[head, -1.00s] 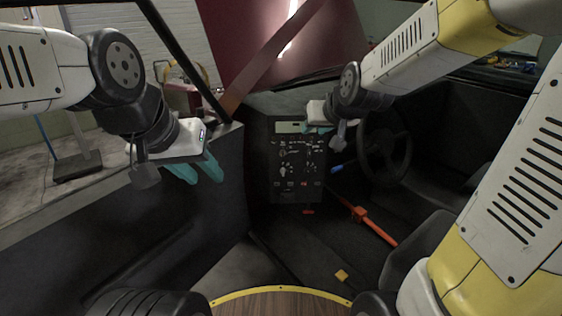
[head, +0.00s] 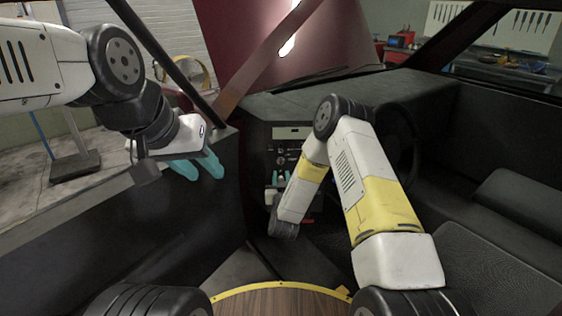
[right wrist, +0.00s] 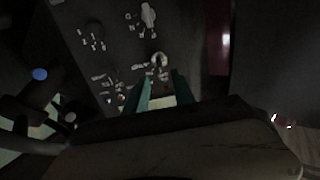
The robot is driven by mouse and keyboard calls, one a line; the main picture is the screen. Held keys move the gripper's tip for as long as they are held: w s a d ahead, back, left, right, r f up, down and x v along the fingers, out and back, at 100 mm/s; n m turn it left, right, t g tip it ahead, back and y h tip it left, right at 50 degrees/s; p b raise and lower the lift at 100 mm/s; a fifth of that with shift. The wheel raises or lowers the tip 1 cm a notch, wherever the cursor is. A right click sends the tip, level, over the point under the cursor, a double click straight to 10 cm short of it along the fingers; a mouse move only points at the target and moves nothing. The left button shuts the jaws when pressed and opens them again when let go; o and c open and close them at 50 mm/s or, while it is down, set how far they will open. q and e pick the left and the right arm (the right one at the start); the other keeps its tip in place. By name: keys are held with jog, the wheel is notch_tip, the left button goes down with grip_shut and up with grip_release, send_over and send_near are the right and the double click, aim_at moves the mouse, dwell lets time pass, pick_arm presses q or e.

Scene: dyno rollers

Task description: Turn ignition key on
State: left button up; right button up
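The dark control panel (head: 290,135) stands in the middle of the head view and fills the upper middle of the right wrist view (right wrist: 110,50). My right gripper (head: 278,179) is in front of its lower part. In the right wrist view, its teal fingers (right wrist: 162,80) are apart, with nothing visibly held. A small round silvery control (right wrist: 158,61) sits just beyond the fingertips; I cannot tell whether it is the ignition key. A pale knob (right wrist: 148,14) is further up. My left gripper (head: 198,167) is open and empty, left of the panel.
The steering wheel (head: 412,140) is right of the panel, partly behind my right arm. A blue-tipped stalk (right wrist: 40,74) shows left in the right wrist view. A seat (head: 490,240) fills the right. A dark door-side wall (head: 140,235) lies below my left gripper.

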aim_at(281, 166)
jog(key=w, duration=0.7)
jog(key=shift+w+f, duration=0.2)
jog(key=shift+w, duration=0.05)
grip_shut()
